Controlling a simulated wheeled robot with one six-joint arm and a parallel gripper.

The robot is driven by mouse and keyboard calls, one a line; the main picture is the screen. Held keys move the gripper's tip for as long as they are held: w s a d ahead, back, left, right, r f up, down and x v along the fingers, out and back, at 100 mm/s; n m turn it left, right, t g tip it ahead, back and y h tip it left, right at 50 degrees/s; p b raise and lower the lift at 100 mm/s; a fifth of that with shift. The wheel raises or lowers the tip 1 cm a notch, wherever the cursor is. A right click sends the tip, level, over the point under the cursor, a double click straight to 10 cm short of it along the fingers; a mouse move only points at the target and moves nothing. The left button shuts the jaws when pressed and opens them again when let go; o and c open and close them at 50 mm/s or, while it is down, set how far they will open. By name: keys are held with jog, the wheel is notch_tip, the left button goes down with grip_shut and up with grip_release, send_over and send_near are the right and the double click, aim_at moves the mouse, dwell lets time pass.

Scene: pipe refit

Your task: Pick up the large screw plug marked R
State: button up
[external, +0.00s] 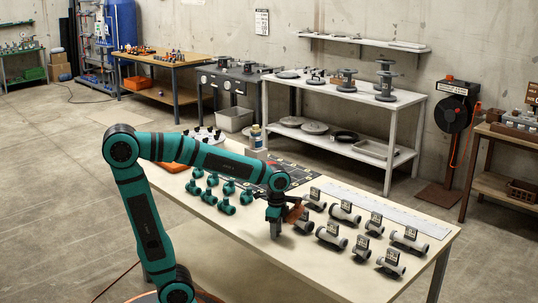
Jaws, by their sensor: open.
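My gripper (275,229) is open and points down over the middle of the long pale table (285,262), low above its top. The gap between its fingers is too small to see clearly. A brown-orange piece (295,213) shows just right of it, partly hidden; I cannot tell what it is. Several grey fittings (331,236) with dark square tags stand in rows to the right. Several teal fittings (226,206) stand to the left. The letters on the tags are too small to read, so I cannot tell which piece is the large screw plug marked R.
Dark mats (292,177) and a long pale strip (400,216) lie along the table's far side. A small bottle (256,136) stands at the far edge. An orange tray (172,167) is at the left end.

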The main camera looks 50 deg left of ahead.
jog(key=c, duration=0.8)
jog(key=shift+o, duration=0.2)
